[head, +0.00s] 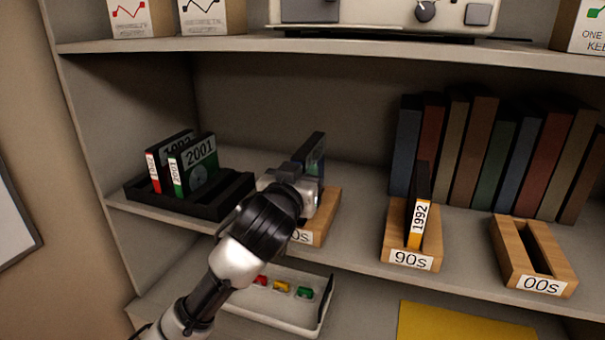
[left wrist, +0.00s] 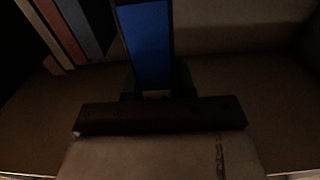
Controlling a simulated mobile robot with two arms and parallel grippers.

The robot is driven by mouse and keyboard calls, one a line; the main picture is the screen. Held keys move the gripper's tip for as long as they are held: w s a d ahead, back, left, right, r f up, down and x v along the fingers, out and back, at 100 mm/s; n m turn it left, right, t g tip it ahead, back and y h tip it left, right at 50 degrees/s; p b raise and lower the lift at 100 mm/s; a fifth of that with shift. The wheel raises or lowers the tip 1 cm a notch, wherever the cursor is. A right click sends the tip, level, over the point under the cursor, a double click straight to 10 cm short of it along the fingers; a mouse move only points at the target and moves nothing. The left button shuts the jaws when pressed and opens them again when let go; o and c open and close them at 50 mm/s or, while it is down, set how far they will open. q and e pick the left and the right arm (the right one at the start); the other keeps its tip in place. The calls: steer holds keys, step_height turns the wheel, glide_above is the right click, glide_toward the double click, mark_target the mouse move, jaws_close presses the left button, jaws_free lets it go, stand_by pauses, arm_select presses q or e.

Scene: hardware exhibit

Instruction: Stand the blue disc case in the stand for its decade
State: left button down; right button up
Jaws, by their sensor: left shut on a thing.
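The blue disc case (head: 315,148) is upright, its dark edge and bluish face showing just beyond my left gripper (head: 308,188). That gripper is shut on the case, at the leftmost wooden stand (head: 326,222), whose label is partly hidden and ends in "0s". My gripper hides the case's lower edge, so I cannot tell whether it sits in the slot. In the left wrist view the blue face (left wrist: 148,45) shows between the dark fingers. The 90s stand (head: 410,262) holds a case marked 1992 (head: 419,215). The 00s stand (head: 541,286) is empty. My right gripper is not in view.
A black rack (head: 228,203) at the left holds cases marked 1992 (head: 153,170) and 2001 (head: 196,165). Several books (head: 480,150) stand behind the stands at the right. An upper shelf (head: 330,46) lies above. A tray (head: 320,318) with small coloured items lies below.

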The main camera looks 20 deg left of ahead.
arm_select(q)
steer(key=shift+f, duration=0.2)
stand_by(0.5)
steer(key=shift+f, duration=0.2)
steer(key=shift+f+b, duration=0.95)
steer(key=shift+f, duration=0.1)
steer(key=c, duration=0.8)
jaws_free()
steer(key=shift+c, duration=0.2)
steer(key=shift+s, duration=0.1)
steer(key=s+p, duration=0.1)
steer(key=s, duration=0.7)
steer(key=shift+a, duration=0.15)
